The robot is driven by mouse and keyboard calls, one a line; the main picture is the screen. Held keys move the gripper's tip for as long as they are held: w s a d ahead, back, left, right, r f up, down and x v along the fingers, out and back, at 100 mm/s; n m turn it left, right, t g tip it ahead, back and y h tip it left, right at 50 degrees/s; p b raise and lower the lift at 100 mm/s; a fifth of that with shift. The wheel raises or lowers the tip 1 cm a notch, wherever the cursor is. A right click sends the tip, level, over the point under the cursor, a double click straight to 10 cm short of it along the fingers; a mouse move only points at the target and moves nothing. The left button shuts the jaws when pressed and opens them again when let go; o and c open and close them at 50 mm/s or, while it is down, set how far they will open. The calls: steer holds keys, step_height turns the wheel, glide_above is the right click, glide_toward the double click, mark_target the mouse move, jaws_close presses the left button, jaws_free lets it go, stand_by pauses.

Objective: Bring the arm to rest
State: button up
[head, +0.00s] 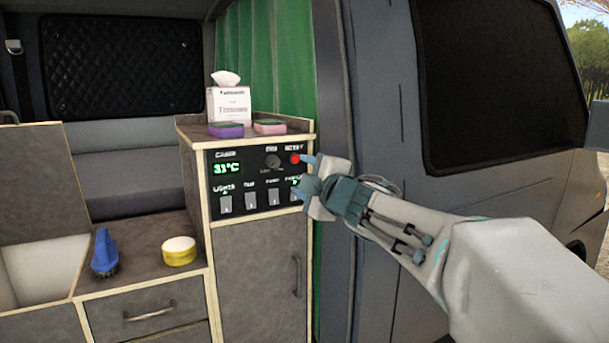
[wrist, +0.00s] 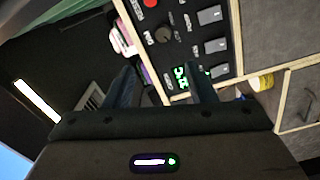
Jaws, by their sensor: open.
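My arm reaches in from the right in the head view. My gripper (head: 303,176) is open and empty, its two blue fingertips apart in front of the right side of the control panel (head: 239,184). In the wrist view, my gripper (wrist: 165,88) shows its two dark fingers apart with nothing between them, and the panel (wrist: 188,62) lies tilted beyond them. The panel has a red button (head: 295,158), a round knob (head: 272,161), a green display reading 31°C (head: 227,168) and a row of switches. Whether a fingertip touches the panel, I cannot tell.
The van's side door (head: 480,160) is close behind my arm.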

steer(key=s+d+f+m+g+h+p, duration=0.3)
steer(key=s+d+f+m+g+h, duration=0.2)
steer(key=s+d+f+m+h, duration=0.55)
steer(key=s+a+f+m+g+y+p, duration=0.1)
steer(key=s+f+m+g+y+p, duration=0.1)
steer(key=s+f+m+g, duration=0.6)
steer(key=s+f+m+y, duration=0.1)
steer(key=s+f, duration=0.5)
steer(key=s, duration=0.3)
steer(key=shift+s+a+f+g+p, duration=0.35)
steer(key=shift+s+a+g, duration=0.05)
steer(key=shift+y, duration=0.25)
steer(key=c, duration=0.3)
